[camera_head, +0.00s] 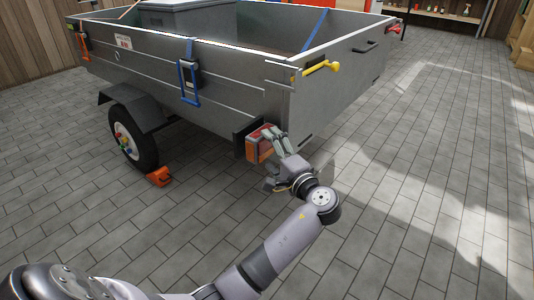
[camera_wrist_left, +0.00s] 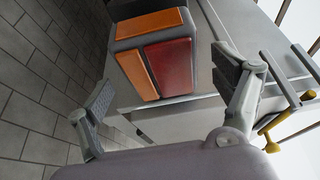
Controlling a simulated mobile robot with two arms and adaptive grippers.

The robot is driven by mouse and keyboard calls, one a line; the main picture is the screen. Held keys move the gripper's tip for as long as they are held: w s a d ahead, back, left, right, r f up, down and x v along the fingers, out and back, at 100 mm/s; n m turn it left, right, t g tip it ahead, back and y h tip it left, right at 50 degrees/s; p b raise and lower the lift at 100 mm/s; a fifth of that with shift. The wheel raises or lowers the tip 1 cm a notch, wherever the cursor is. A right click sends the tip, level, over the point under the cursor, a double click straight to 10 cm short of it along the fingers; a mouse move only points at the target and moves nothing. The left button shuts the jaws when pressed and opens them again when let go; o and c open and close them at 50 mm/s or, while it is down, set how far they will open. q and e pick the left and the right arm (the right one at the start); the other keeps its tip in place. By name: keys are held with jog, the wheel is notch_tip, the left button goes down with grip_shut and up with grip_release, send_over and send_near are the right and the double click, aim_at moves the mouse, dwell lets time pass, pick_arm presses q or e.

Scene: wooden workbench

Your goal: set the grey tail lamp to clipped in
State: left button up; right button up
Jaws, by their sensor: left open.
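The grey tail lamp (camera_head: 254,151) is at the lower rear corner of the grey trailer (camera_head: 225,75). In the left wrist view the lamp (camera_wrist_left: 113,34) shows a dark grey housing with orange and red lenses. I cannot tell whether it is fully seated. My left gripper (camera_head: 268,160) is right at the lamp in the head view and partly covers it. In the left wrist view my left gripper (camera_wrist_left: 168,98) is open, with its fingers spread wide to either side below the lamp and nothing between them. My right gripper is not in view.
A yellow-handled lever (camera_head: 321,68) sticks out from the trailer's rear corner above the lamp. Blue latches (camera_head: 188,82) are on the trailer's side. An orange wheel chock (camera_head: 159,177) lies by the wheel (camera_head: 134,138). The paved floor at right is clear.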

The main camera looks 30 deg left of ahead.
pick_arm(q)
jog(key=shift+x, duration=1.2)
jog(key=shift+c, duration=0.4)
